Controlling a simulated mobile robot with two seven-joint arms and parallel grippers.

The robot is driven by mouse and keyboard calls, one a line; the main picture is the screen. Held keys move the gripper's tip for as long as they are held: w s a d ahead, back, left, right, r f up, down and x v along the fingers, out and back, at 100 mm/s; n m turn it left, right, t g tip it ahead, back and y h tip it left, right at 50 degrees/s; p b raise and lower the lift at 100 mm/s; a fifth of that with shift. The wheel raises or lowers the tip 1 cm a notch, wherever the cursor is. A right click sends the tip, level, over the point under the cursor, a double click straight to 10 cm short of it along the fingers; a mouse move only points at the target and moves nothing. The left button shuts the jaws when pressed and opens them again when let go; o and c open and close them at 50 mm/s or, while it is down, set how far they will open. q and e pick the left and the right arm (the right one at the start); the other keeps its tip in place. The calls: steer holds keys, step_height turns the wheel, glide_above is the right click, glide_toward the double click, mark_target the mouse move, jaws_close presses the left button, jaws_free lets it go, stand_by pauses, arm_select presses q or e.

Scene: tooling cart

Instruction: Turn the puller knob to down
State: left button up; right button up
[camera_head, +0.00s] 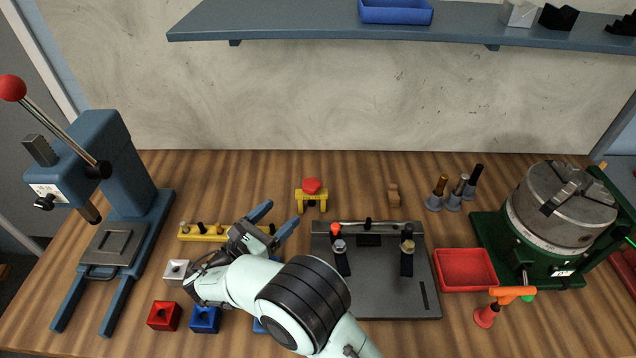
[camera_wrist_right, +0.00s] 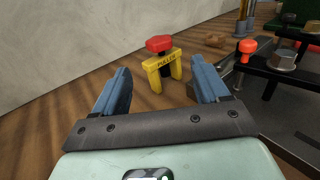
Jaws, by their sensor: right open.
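The puller (camera_head: 311,195) is a small yellow bridge-shaped frame standing on the wooden table near the back middle. Its red knob (camera_head: 312,185) sits on top. In the right wrist view the yellow frame (camera_wrist_right: 163,67) carries the word PULLER, and the red knob (camera_wrist_right: 159,43) shows above it. My right gripper (camera_head: 274,217) is open and empty, to the left of the puller and nearer the front, apart from it. In the right wrist view its two blue fingers (camera_wrist_right: 162,80) are spread, with the puller beyond and between them. My left gripper is not in view.
A dark fixture plate (camera_head: 385,300) with clamps lies right of my right arm. A yellow rack (camera_head: 203,233) stands to the left. A blue press (camera_head: 125,170), red bin (camera_head: 465,268) and green chuck stand (camera_head: 550,240) are farther out. The table behind the puller is clear.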

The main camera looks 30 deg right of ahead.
mark_target(305, 189)
steer(key=x, duration=1.3)
steer(key=shift+w+p, duration=0.1)
steer(key=shift+p, duration=0.25)
steer(key=c, duration=1)
